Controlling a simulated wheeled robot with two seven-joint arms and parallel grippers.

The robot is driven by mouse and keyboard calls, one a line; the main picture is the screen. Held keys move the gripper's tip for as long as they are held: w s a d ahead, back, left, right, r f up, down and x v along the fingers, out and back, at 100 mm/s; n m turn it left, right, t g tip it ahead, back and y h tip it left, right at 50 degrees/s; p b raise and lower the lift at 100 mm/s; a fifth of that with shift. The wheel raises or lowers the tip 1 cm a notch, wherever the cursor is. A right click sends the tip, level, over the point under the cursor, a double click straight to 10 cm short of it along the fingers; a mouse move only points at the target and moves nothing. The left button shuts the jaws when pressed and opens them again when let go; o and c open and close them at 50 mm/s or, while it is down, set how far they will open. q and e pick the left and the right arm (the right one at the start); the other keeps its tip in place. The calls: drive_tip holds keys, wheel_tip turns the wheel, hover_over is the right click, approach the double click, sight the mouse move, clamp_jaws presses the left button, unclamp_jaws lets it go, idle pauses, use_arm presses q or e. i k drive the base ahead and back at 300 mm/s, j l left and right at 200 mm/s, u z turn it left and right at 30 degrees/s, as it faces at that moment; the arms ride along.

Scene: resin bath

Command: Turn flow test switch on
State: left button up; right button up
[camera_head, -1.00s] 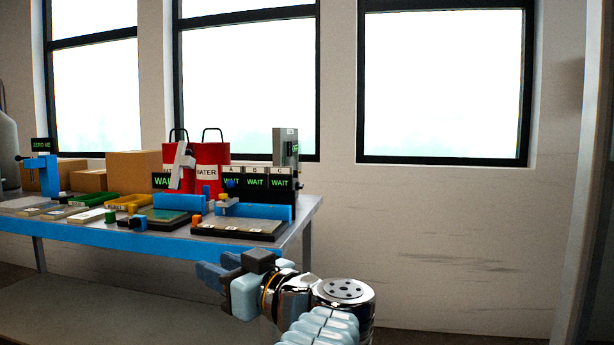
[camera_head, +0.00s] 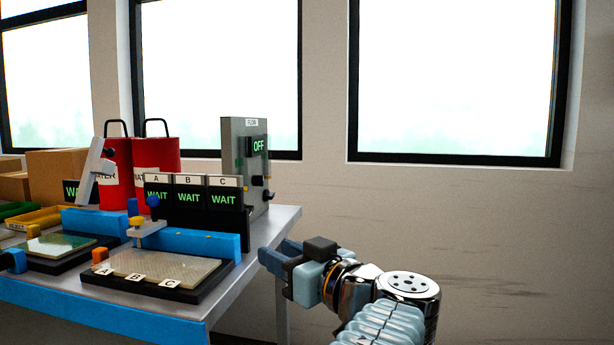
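The grey flow box (camera_head: 231,155) stands upright at the back right corner of the bench. It carries a small top label that seems to read FLOW. Its dark display (camera_head: 259,145) reads OFF in green. A small dark switch or knob (camera_head: 257,181) sticks out of its right face below the display; its exact position is too small to tell.
The bench (camera_head: 285,216) has a low blue bar (camera_head: 205,240), a black A-B-C tray (camera_head: 205,291) and WAIT displays (camera_head: 188,196) left of my gripper. Red water containers (camera_head: 160,155) stand behind.

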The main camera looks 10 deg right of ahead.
sight(257, 180)
drive_tip(key=i+l+z, duration=0.1)
drive_tip(key=i, duration=0.25)
drive_tip(key=i+l+z, duration=0.1)
drive_tip(key=i+l, duration=0.15)
drive_tip(key=i+l+z, duration=0.15)
drive_tip(key=i, duration=0.35)
drive_tip(key=i+l+u, duration=0.25)
drive_tip(key=u, duration=0.3)
drive_tip(key=i+l+u, duration=0.25)
drive_tip(key=u, duration=0.25)
drive_tip(key=i+l+u, duration=0.1)
drive_tip(key=l+u, duration=0.2)
drive_tip(key=u, duration=0.15)
